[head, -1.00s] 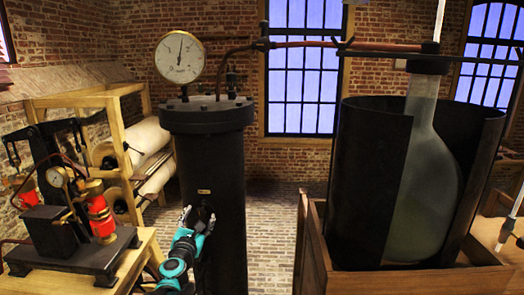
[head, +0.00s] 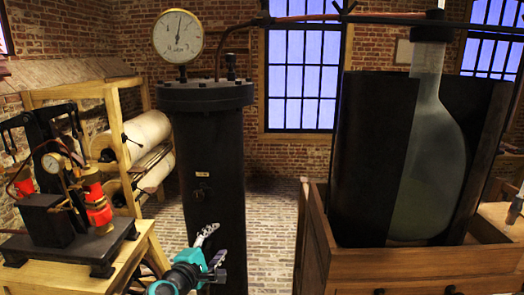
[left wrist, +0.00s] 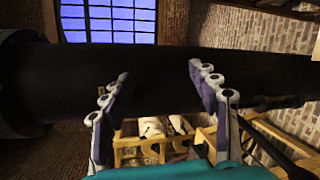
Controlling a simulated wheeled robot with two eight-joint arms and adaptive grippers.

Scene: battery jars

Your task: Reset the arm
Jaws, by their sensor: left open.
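My left gripper (head: 212,246) is at the lower middle of the head view, in front of the lower part of a tall black cylinder (head: 212,150). Its jaws are open, with nothing seen between them. In the left wrist view the two fingers (left wrist: 162,88) stand wide apart, and the dark cylinder (left wrist: 150,65) lies across the picture beyond them. A small dark knob (head: 200,190) on the cylinder's front shows above the gripper. I cannot tell whether the gripper touches the cylinder. My right gripper is not in view.
A round gauge (head: 178,36) tops the cylinder. A bench apparatus (head: 70,205) with red parts stands left, before a wooden frame with pale rolls (head: 148,130). At right, a wooden crate (head: 425,262) holds a dark shell and glass flask (head: 428,150). Brick floor (head: 272,225) is clear between.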

